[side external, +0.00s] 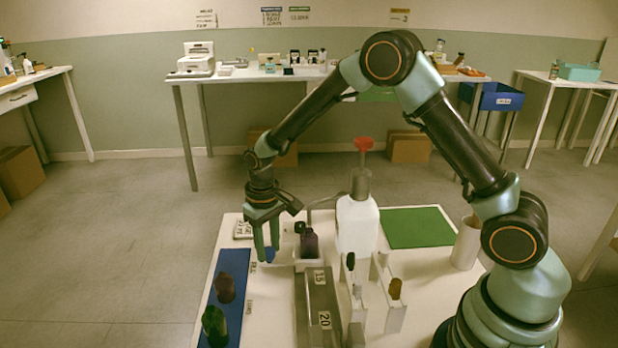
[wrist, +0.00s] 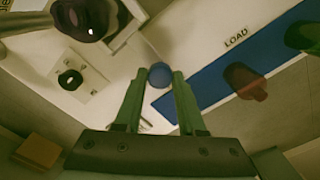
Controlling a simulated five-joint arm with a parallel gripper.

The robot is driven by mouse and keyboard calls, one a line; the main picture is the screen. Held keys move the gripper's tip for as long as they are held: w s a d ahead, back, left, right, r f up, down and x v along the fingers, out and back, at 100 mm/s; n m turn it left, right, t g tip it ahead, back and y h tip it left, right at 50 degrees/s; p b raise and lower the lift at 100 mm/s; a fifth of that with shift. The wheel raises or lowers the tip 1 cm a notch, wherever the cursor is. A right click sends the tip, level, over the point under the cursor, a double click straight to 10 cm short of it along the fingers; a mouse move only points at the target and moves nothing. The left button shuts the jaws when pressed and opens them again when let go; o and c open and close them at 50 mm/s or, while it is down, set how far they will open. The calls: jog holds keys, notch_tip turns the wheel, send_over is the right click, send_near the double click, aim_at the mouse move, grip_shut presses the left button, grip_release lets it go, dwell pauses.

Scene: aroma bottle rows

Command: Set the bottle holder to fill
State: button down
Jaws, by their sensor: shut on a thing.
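My gripper (side external: 267,258) points down at the left of the white work board, near the blue strip. Its green fingers are shut on a small round blue knob (wrist: 160,75), which also shows low between the fingers in the side view (side external: 269,254). What the knob is attached to is hidden.
The blue strip (side external: 236,262), marked LOAD in the wrist view, bears a brown bottle (side external: 226,289) and a green bottle (side external: 214,325). A grey block (side external: 318,290) marked 15 and 20 and a white rack (side external: 394,312) stand right. A green mat (side external: 416,227) is clear.

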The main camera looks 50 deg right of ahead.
jog(key=shift+w+d, duration=0.25)
jog(key=shift+w, duration=0.05)
jog(key=c, duration=0.6)
grip_release()
jog(key=shift+o, duration=0.5)
jog(key=shift+s+a, duration=0.1)
notch_tip(320, 180, up, 12)
jog(key=shift+r, duration=0.15)
notch_tip(320, 180, up, 8)
jog(key=t, duration=0.3)
send_over(301, 260)
jog(key=s+d+r+t, duration=0.1)
jog(key=s+d+t, duration=0.1)
jog(key=s, duration=0.8)
jog(key=shift+d+t, duration=0.2)
jog(key=shift+t, duration=0.1)
